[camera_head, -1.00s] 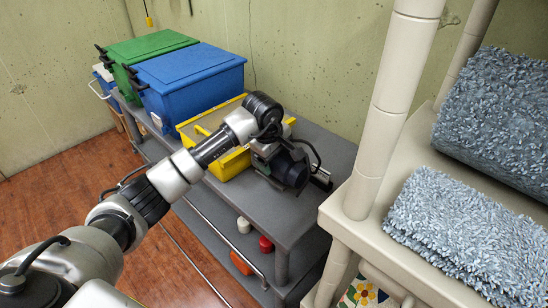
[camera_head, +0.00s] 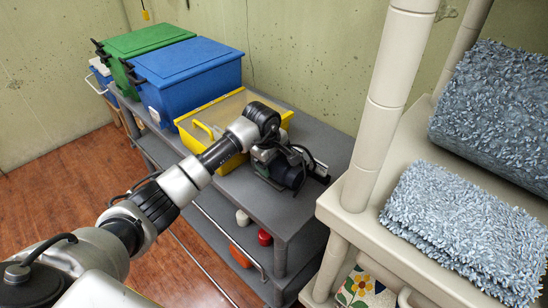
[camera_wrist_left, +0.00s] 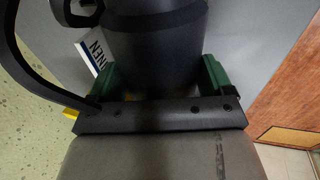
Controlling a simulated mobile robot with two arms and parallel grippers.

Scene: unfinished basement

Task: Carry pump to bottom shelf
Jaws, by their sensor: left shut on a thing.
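The pump (camera_head: 289,174) is a dark, rounded machine with a black hose or handle loop, at the right end of the grey cart's top shelf (camera_head: 258,205). My left gripper (camera_head: 268,158) is at its left side, shut on it. In the left wrist view the pump (camera_wrist_left: 155,50) is a dark grey cylinder between two green finger parts, with a white label beside it. I cannot tell whether the pump touches the shelf. The cart's lower shelf (camera_head: 222,212) is partly hidden by the top and by my arm. My right gripper is not in view.
A yellow crate (camera_head: 225,158) stands just left of the pump, with blue (camera_head: 188,75) and green (camera_head: 148,42) boxes beyond. A beige shelf unit (camera_head: 395,150) with blue rugs stands close on the right.

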